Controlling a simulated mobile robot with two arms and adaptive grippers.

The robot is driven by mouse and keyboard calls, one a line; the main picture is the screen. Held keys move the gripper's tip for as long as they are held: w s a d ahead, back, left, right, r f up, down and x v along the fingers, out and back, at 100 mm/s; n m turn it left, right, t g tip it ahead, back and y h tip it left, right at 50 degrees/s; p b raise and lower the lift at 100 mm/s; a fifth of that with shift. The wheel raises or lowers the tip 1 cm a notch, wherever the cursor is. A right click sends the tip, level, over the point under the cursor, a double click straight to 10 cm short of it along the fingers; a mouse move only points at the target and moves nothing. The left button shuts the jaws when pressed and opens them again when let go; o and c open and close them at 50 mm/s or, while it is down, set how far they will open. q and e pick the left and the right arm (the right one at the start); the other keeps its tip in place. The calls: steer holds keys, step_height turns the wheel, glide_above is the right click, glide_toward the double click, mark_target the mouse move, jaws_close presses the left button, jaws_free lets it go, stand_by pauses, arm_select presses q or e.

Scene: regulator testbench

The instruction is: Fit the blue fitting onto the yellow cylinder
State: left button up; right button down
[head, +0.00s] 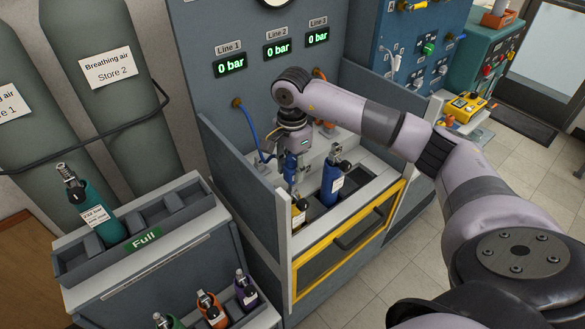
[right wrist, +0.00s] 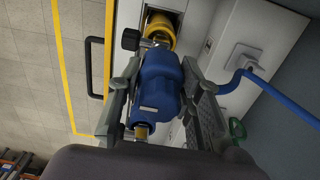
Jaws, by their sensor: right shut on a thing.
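My right gripper (head: 291,172) points down over the yellow cylinder (head: 299,214), which stands in the testbench bay. It is shut on the blue fitting (head: 290,162). In the right wrist view the blue fitting (right wrist: 160,85) sits between the two fingers (right wrist: 160,104). Its far end is in line with the valve of the yellow cylinder (right wrist: 161,27), with a black knob (right wrist: 131,39) beside it. The fitting's end meets or nearly meets the valve; I cannot tell whether it is seated. My left gripper is not in view.
A blue cylinder (head: 331,182) stands to the right in the bay. A blue hose (head: 248,127) runs from the panel towards the fitting. The bay has grey side walls and a yellow-framed front (head: 349,238). A rack (head: 179,219) with a teal cylinder (head: 97,205) stands left.

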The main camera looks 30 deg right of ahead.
steer(key=shift+f+b, duration=1.7)
steer(key=shift+f, duration=0.2)
stand_by(0.9)
steer(key=c, duration=1.1)
jaws_free()
steer(key=shift+o, duration=0.2)
step_height(320, 180, up, 12)
